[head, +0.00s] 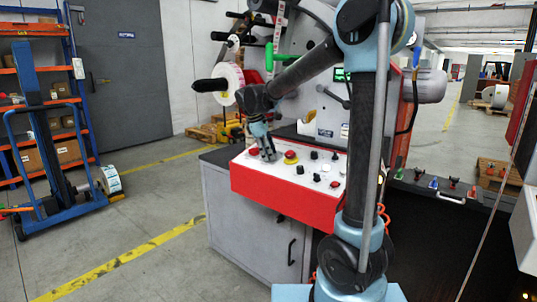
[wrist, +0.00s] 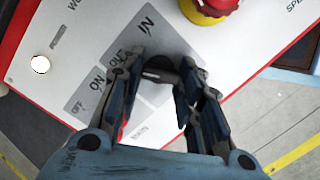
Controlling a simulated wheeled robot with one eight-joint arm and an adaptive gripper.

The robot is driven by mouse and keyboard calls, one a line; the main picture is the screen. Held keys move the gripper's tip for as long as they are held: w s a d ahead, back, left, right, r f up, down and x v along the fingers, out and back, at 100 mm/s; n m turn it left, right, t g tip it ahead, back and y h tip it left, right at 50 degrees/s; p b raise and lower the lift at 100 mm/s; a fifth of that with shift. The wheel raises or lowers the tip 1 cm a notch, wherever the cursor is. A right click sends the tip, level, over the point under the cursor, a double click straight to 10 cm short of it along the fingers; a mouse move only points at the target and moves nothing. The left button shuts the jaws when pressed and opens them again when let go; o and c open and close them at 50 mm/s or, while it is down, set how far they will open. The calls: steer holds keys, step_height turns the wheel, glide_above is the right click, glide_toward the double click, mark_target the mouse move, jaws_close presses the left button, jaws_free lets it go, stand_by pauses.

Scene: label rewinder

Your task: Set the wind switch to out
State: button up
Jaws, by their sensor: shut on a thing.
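The wind switch (wrist: 158,70) is a dark knob on the control panel, with the words OUT and IN printed on the grey label beside it in the wrist view. My gripper (wrist: 160,74) has its two fingers on either side of this knob and is shut on it. The fingers cover much of the knob, so I cannot tell which way it points. In the head view my gripper (head: 267,156) reaches down to the left part of the panel (head: 316,186), and the switch is hidden there.
A red mushroom button on a yellow base (head: 291,157) stands close to the right of my gripper. A red button (head: 253,150) is at its left. Several black knobs sit further right. An ON/OFF label (wrist: 88,93) lies beside the fingers.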

steer(key=shift+w+d, duration=0.1)
steer(key=shift+w, duration=0.05)
steer(key=o, duration=1.1)
steer(key=shift+c, duration=0.2)
steer(key=v, duration=1.2)
